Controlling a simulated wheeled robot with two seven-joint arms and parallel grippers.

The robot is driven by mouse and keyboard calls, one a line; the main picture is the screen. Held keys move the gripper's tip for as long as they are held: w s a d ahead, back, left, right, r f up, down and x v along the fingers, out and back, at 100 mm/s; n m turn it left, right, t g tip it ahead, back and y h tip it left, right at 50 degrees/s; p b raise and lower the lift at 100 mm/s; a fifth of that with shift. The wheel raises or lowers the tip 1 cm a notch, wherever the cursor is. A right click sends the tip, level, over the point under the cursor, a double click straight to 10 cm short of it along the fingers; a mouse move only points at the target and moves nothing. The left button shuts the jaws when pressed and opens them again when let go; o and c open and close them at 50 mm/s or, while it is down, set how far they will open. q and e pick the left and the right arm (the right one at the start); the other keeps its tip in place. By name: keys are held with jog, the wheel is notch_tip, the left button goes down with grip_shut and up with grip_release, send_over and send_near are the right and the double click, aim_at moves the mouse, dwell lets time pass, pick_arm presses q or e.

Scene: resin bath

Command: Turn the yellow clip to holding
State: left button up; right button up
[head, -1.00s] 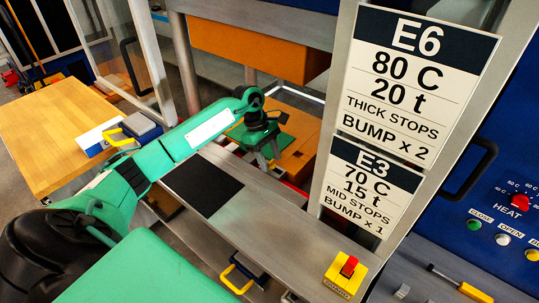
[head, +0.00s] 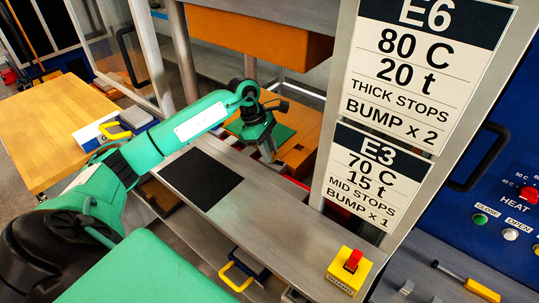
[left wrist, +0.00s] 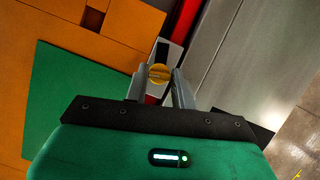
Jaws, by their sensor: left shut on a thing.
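In the left wrist view the yellow clip (left wrist: 158,74) is a small round yellow piece beside a pale block with a dark strip. My left gripper (left wrist: 160,80) has its two grey fingers around it and is shut on it. The fingers hide its sides, and I cannot read any marking that tells its position. In the head view my left gripper (head: 267,153) reaches down beside the orange and green blocks behind the grey ledge; the clip is hidden there. My right gripper is in neither view.
A grey ledge (head: 250,215) with a black pad (head: 200,180) runs in front of my left gripper. The post with the E6 and E3 signs (head: 365,180) stands to its right.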

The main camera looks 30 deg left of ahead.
pick_arm(q)
jog(key=n+t+b, duration=0.1)
jog(key=n+b, duration=0.1)
jog(key=n+t+b, duration=0.1)
jog(key=n+b, duration=0.2)
jog(key=shift+s+f+n+y, duration=0.1)
jog(key=shift+f+n+y, duration=0.1)
jog(key=shift+n+y, duration=0.15)
jog(key=n+y+b, duration=0.1)
jog(key=n+b, duration=0.1)
jog(key=n+t+b, duration=0.1)
jog(key=n+b, duration=0.1)
jog(key=n, duration=0.1)
jog(key=shift+s+d+t+y, duration=0.1)
jog(key=shift+d+t+y, duration=0.05)
jog(key=shift+t+y, duration=0.2)
jog(key=shift+r+n+y+b, duration=0.1)
jog(key=shift+n+y+b, duration=0.2)
jog(key=shift+n+b, duration=0.4)
jog(key=shift+d+r+n+y+b, duration=0.15)
jog(key=shift+n+y+b, duration=0.4)
jog(key=shift+n, duration=0.9)
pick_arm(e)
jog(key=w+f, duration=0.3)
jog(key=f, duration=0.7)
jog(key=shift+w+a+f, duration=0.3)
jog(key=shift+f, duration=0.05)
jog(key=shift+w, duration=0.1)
pick_arm(q)
jog(key=o, duration=1)
